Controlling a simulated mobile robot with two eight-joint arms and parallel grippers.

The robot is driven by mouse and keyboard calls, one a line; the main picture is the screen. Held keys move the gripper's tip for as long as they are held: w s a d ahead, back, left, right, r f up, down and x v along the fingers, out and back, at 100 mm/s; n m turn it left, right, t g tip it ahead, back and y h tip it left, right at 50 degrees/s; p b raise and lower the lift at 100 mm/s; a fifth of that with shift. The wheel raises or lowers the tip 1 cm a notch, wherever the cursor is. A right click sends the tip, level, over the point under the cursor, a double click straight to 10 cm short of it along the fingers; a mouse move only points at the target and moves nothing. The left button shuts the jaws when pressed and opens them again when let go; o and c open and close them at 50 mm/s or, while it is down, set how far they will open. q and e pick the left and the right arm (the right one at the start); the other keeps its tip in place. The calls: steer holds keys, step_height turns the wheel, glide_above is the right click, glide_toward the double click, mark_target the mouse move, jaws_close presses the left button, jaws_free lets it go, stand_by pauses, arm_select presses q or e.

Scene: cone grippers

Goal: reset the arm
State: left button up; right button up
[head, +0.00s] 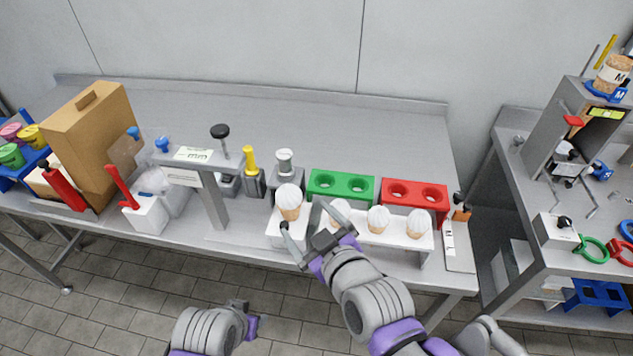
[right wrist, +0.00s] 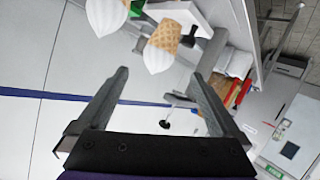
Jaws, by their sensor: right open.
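My right gripper (head: 304,215) is open over the front of the workbench, fingers spread and empty. It also shows in the right wrist view (right wrist: 155,105), with nothing between its fingertips. A white-topped cone (head: 290,203) stands upright on a white stand, just beyond the right gripper's fingers. Several smaller-looking cones, one of them here (head: 378,218), sit in a white holder (head: 402,240) to the right; the gripper partly covers the nearest. Two cones show in the right wrist view, one of them here (right wrist: 160,45). My left arm is low in the head view; its fingers cannot be made out.
A green holder (head: 341,197) and a red holder (head: 414,205) stand behind the cones. A grey post stand (head: 215,205), a yellow-handled tool (head: 249,160) and a cardboard box (head: 95,130) are to the left. The bench's rear middle is clear. A second table stands right.

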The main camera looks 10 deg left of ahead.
steer(key=s+d+f+m+g+h+p, duration=0.1)
steer(key=s+d+f+m+g+h, duration=0.1)
steer(key=d, duration=0.6)
steer(key=s+d+f+m+g+h+p, duration=0.2)
steer(key=s+d+f+m, duration=0.3)
steer(key=d, duration=0.3)
steer(key=s+d+f+m+g+h+p, duration=0.1)
steer(key=s+d+f+m+g+h, duration=0.1)
steer(key=d, duration=0.6)
step_height(320, 180, down, 3)
steer(key=s+m+h, duration=0.1)
steer(key=s, duration=0.1)
steer(key=shift+s+d+f+m+h, duration=0.15)
steer(key=shift+s+d+m+h, duration=0.15)
steer(key=shift+s+d+h, duration=0.1)
